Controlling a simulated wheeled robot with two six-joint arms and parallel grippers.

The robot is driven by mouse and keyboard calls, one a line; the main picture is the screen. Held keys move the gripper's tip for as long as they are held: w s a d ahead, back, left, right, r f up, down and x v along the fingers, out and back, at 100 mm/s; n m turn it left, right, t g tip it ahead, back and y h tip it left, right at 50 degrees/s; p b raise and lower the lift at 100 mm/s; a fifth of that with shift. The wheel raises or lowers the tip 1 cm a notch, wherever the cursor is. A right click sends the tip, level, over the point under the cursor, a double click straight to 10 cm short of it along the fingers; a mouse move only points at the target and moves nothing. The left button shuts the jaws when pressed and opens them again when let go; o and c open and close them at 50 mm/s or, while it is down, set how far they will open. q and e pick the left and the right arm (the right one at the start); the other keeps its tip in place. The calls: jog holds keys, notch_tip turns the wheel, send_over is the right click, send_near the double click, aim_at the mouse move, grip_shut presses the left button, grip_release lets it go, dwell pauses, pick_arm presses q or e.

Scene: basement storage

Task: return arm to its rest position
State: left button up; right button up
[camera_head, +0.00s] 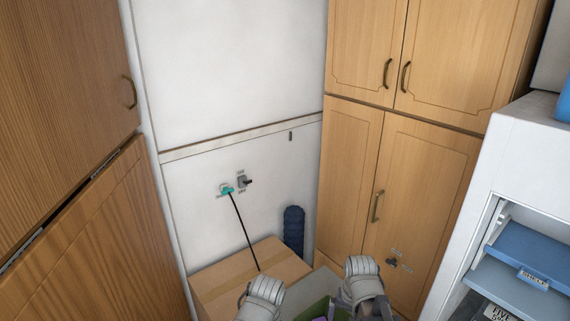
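The pale, ribbed links of my two arms show at the bottom edge, one left of centre and one right of centre. Both arms are cut off by the frame. No gripper fingers show, so I cannot see whether either gripper is open or holds anything. A grey open container (310,304) with something green and purple in it shows between the arms, partly hidden and cut off below.
A cardboard box (235,281) stands against the white wall. A black cable (245,232) hangs from a teal plug (227,190) beside a switch (244,182). A dark blue roll (293,229) stands behind. Wooden cabinets (350,165) and a white shelf unit (490,165) close off the right.

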jog(key=s+a+n+h, duration=0.1)
jog(key=s+a+n, duration=0.6)
jog(key=a, duration=0.4)
jog(key=shift+s+g, duration=0.3)
jog(key=shift+g, duration=0.1)
dwell(0.6)
